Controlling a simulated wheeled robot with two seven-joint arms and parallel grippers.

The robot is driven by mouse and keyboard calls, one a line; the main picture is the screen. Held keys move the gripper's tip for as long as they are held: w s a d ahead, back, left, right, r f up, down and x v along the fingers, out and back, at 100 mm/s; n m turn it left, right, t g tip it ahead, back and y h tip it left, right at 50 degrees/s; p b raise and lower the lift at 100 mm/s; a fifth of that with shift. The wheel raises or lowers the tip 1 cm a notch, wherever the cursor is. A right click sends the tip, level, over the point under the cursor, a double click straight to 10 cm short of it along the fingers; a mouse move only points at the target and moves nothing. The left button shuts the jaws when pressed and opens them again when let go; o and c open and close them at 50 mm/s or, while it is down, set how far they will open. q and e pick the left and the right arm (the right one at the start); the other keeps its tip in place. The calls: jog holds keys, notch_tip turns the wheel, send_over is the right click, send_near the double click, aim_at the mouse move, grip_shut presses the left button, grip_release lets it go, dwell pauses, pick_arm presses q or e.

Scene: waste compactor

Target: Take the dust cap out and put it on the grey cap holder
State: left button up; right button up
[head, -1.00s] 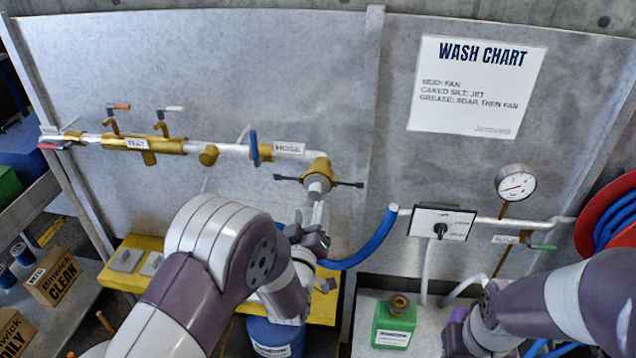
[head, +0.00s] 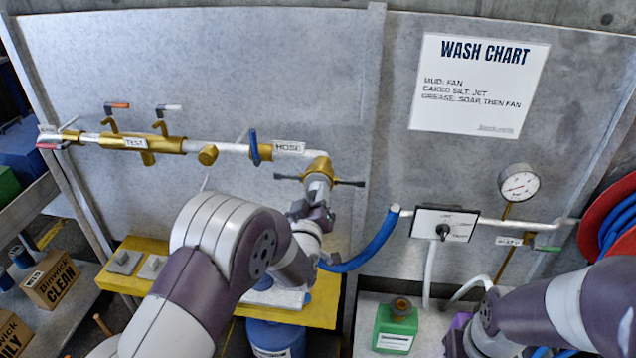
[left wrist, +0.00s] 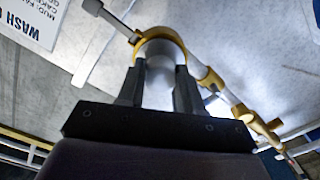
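The dust cap (head: 318,186) is a pale grey round piece on the brass HOSE outlet (head: 318,166), below the bar with two dark ends. My left gripper (head: 318,212) is right below it in the head view. In the left wrist view the two dark fingers (left wrist: 160,78) stand apart on either side of the pale cap (left wrist: 160,72), below the brass ring. I cannot tell whether they touch it. A pale grey piece (head: 272,298) on the yellow bench may be the cap holder; my left arm partly covers it. My right gripper does not show.
The yellow bench (head: 215,300) runs below the pipe, with two grey blocks (head: 124,262) at its left. A blue hose (head: 378,243) hangs right of the outlet. A green bottle (head: 396,325) and a selector panel (head: 443,224) are farther right.

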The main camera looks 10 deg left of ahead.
pick_arm(q)
jog(key=shift+s, duration=0.2)
jog(key=shift+s, duration=0.25)
dwell(0.4)
jog(key=s, duration=0.6)
jog(key=shift+s+b, duration=0.25)
jog(key=shift+b, duration=0.05)
dwell(0.4)
dwell(0.3)
